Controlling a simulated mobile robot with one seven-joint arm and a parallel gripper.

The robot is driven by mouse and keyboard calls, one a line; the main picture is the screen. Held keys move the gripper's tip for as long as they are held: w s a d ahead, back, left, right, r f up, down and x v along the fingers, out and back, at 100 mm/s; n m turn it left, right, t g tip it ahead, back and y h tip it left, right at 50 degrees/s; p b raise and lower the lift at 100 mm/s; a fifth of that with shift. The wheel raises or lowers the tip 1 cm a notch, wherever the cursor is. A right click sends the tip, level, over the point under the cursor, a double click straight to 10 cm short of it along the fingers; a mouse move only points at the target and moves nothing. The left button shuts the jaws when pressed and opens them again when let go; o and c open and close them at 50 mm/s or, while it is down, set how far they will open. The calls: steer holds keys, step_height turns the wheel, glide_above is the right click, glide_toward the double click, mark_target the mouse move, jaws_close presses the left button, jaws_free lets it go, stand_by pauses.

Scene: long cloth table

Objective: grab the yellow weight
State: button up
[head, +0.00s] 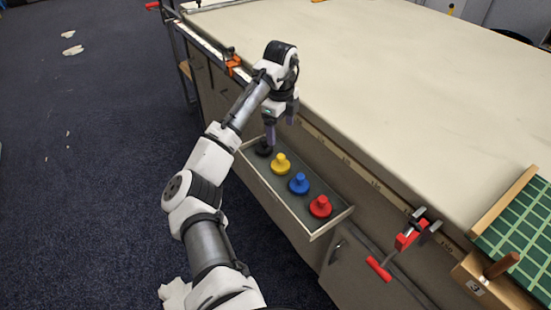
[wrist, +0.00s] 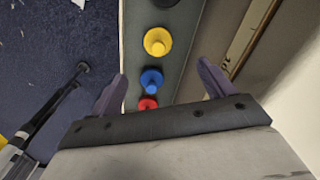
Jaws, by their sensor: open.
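The yellow weight (head: 281,164) has a knob on a round base and stands in an open drawer (head: 255,183) below the table edge. It sits between a black weight (head: 264,149) and a blue weight (head: 299,183). In the wrist view the yellow weight (wrist: 157,42) lies beyond my fingertips, a little left of the middle of the gap. My gripper (head: 279,133) is open and empty, pointing down above the black-weight end of the drawer. In the wrist view my gripper (wrist: 162,77) has its two purple fingers wide apart. No finger touches the yellow weight.
A red weight (head: 320,206) stands at the drawer's near end. The table (head: 400,90) overhangs beside the drawer. A red clamp (head: 405,240) and a green gridded board (head: 520,235) are at the right. Open carpet (head: 80,200) lies to the left.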

mark_target(281, 156)
step_height(281, 156, down, 9)
steer(key=shift+s+a+r+b, duration=0.1)
steer(key=shift+a+r+b, duration=0.05)
steer(key=shift+b, duration=0.35)
steer(key=shift+d+f+p, duration=0.2)
steer(key=shift+f+p, duration=0.35)
steer(key=shift+f, duration=2.05)
steer(key=c, duration=1.4)
